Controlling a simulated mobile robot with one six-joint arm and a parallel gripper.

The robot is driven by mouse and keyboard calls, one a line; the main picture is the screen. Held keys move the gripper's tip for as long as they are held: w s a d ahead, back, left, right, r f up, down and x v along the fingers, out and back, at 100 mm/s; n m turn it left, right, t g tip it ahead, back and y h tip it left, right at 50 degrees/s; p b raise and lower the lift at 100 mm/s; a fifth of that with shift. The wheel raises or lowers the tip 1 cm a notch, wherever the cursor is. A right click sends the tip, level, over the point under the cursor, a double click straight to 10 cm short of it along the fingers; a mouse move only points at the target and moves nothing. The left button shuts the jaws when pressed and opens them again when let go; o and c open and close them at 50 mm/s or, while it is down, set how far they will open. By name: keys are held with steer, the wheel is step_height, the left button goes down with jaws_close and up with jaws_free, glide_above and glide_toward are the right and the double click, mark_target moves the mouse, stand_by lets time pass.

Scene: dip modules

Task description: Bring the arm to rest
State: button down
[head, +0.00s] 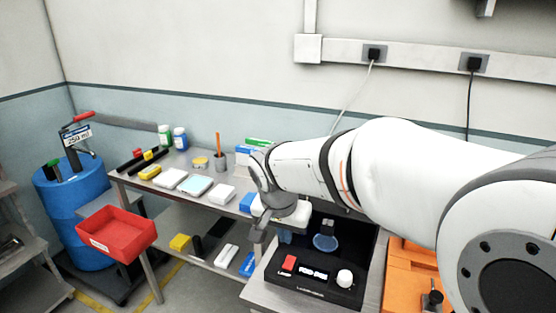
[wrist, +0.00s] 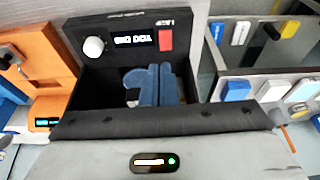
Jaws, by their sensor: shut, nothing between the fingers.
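My gripper (head: 257,238) is at the end of my white arm, which reaches in from the right in the head view. It is shut and empty, near the left side of a black device (head: 315,287). The device has a red switch, a lit display and a white knob on its front. A round translucent blue piece (head: 325,242) shows in its dark upper part. In the wrist view, the device's open dark well holds blue shapes (wrist: 152,84); I cannot tell exactly what they are.
An orange machine (head: 408,278) stands right of the device.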

steer(key=s+d+f+n+y, duration=0.1)
steer(key=s+d+n, duration=0.3)
steer(key=s+d, duration=0.9)
steer(key=s+f, duration=0.1)
steer(key=s, duration=0.2)
steer(key=shift+d, duration=0.1)
